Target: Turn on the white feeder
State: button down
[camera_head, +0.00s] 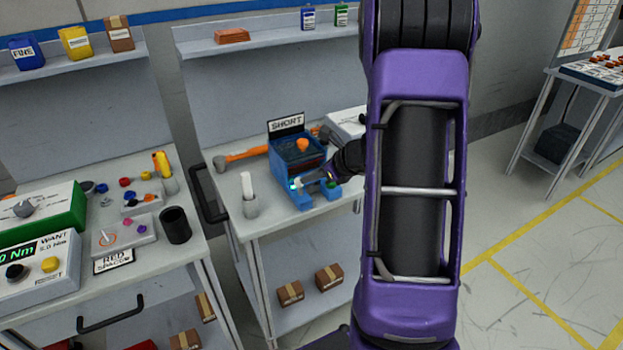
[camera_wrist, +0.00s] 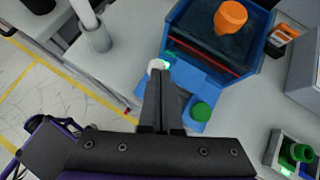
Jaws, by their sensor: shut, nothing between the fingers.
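A blue device (camera_head: 283,155) under a SHORT sign stands on the right bench. It has an orange knob on top, which also shows in the wrist view (camera_wrist: 230,17). Its low front carries a green button (camera_wrist: 201,111) and a small white round part (camera_wrist: 155,66) with a green glow beside it. My gripper (camera_wrist: 163,72) is shut and empty, with its tips at the white part; I cannot tell whether they touch. A whitish box (camera_head: 346,122), partly hidden by my arm, stands behind right; no feeder label is readable.
A white cylinder in a grey holder (camera_head: 249,194) stands left of the device. An orange-handled tool (camera_head: 245,155) lies behind. A grey box with a green knob (camera_wrist: 296,153) is at lower right in the wrist view. The left bench (camera_head: 150,262) is crowded.

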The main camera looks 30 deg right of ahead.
jog(key=shift+r, duration=0.15)
jog(key=shift+r+p, duration=0.6)
jog(key=shift+r, duration=0.1)
jog(key=shift+s+d, duration=0.1)
